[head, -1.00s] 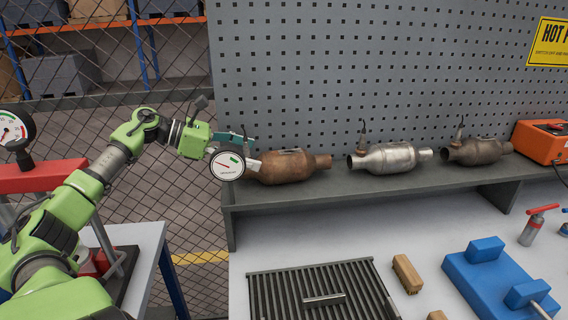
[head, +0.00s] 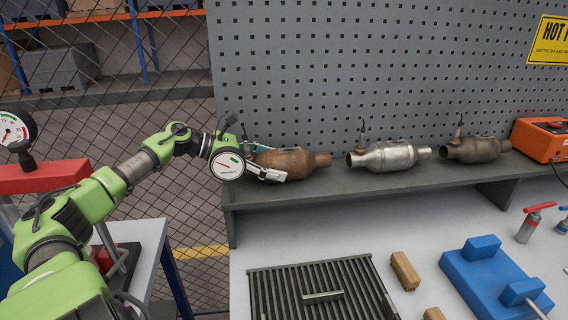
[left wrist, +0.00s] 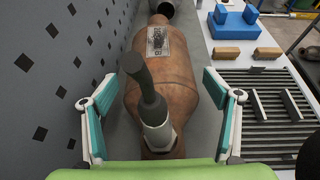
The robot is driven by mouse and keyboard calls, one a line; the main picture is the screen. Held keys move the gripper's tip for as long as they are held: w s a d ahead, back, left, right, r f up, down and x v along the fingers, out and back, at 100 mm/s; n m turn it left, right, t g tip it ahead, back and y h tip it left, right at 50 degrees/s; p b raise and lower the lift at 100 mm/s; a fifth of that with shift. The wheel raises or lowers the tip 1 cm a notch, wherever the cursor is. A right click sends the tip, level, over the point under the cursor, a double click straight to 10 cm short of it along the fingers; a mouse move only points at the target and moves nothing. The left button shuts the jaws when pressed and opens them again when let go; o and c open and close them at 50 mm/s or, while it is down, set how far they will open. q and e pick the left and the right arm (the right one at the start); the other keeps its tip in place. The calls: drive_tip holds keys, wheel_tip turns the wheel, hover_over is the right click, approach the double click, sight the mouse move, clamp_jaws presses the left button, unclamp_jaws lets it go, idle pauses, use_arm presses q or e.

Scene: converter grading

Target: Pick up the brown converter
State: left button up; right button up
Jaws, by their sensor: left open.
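The brown converter (head: 296,162) lies on the grey shelf (head: 400,185), leftmost of three converters. It also shows in the left wrist view (left wrist: 177,77), with a label plate and a dark sensor (left wrist: 145,92) standing up at its near end. My left gripper (head: 268,163) is at its left end in the head view. In the left wrist view the open fingers (left wrist: 163,115) stand on either side of its near part, with gaps visible. A round dial partly hides the gripper in the head view. My right gripper is not in view.
A silver converter (head: 390,156) and a dark grey converter (head: 474,149) lie further right on the shelf. A perforated panel (head: 350,60) stands close behind. Below are a slatted grate (head: 275,290), a blue fixture (head: 485,280) and wooden blocks (head: 405,270).

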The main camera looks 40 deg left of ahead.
use_arm(q)
drive_tip(key=shift+w+d+f, duration=0.15)
drive_tip(key=shift+w+d, duration=0.05)
drive_tip(key=shift+w, duration=0.1)
drive_tip(key=c, duration=1.6)
drive_tip(key=shift+r, duration=0.35)
drive_tip(key=c, duration=0.6)
drive_tip(key=shift+w+f, duration=0.1)
